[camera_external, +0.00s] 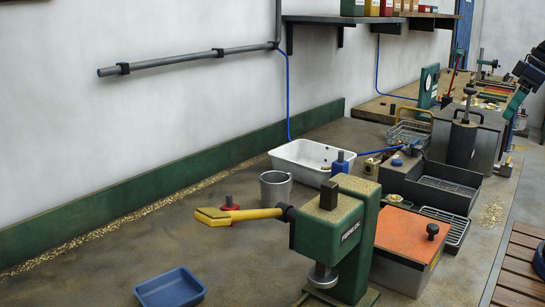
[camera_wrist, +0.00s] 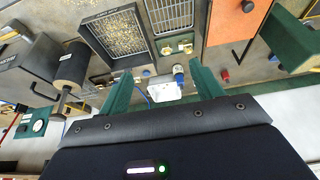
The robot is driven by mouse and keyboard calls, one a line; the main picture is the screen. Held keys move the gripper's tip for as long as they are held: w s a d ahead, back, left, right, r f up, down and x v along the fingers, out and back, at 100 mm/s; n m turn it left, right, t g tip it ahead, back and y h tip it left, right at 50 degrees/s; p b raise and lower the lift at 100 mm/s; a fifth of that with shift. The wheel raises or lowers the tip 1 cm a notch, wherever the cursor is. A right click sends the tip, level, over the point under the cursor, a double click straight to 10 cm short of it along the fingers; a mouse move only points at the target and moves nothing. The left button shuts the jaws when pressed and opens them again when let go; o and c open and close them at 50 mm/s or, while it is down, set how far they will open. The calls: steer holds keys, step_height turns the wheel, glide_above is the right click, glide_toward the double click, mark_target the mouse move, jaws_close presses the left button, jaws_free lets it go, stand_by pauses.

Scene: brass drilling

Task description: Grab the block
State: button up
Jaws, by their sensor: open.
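Small brass blocks (camera_wrist: 176,48) lie side by side in the wrist view, above and beyond my fingertips. In the external view, brass-coloured blocks (camera_external: 372,165) sit near the middle right, beside the white tray; I cannot tell which one the task means. My gripper (camera_wrist: 161,74) is open, with its two green fingers apart and nothing held between them. In the external view my gripper (camera_external: 514,104) shows at the right edge, raised and well away from the blocks.
A green press (camera_external: 328,235) with a yellow handle stands in front. A white tray (camera_external: 303,154), metal cup (camera_external: 276,189), orange-topped box (camera_external: 405,235) and dark chip tray (camera_external: 445,190) crowd the bench. A blue tray (camera_external: 170,288) lies front left. The left bench is mostly clear.

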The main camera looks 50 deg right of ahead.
steer(key=shift+w, duration=0.1)
steer(key=m+g+h, duration=0.5)
steer(key=m, duration=1.4)
glide_above(372, 160)
steer(key=a, duration=0.4)
step_height(372, 160, down, 23)
steer(key=x, duration=1)
steer(key=shift+f, duration=0.45)
steer(key=shift+w, duration=0.1)
jaws_close()
steer(key=shift+r, duration=0.15)
